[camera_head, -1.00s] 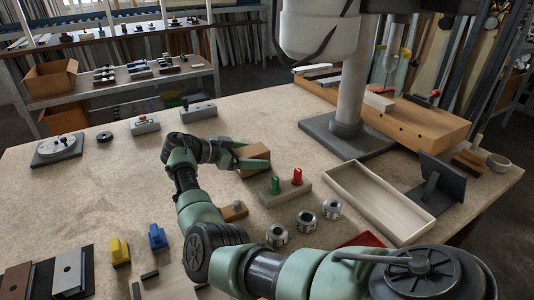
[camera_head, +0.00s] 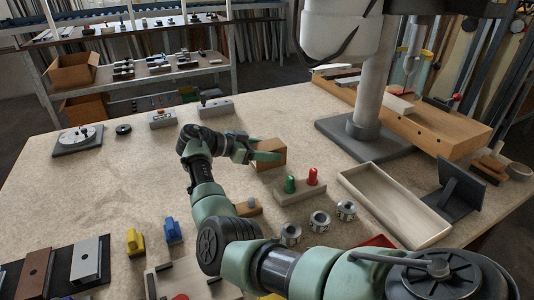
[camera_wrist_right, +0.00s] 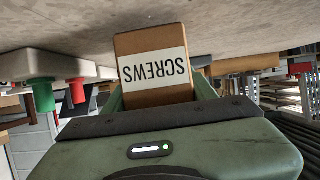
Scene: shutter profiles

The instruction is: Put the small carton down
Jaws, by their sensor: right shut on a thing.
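The small carton (camera_head: 271,151) is a brown box standing on or just above the table, behind the box with the green and red buttons. My right gripper (camera_head: 264,155) is shut on it, with green fingers at its sides. In the right wrist view, which is upside down, the carton (camera_wrist_right: 150,42) shows a white label reading "SCREWS" between the fingers. Its end lies close to the table surface; I cannot tell whether it touches. My left gripper is not in view.
The button box (camera_head: 301,190) is just in front of the carton. An empty wooden tray (camera_head: 395,205) lies to the right, and a grey column base (camera_head: 370,140) stands behind it. Metal rings (camera_head: 319,221) lie nearer. The table left of the gripper (camera_head: 120,185) is mostly clear.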

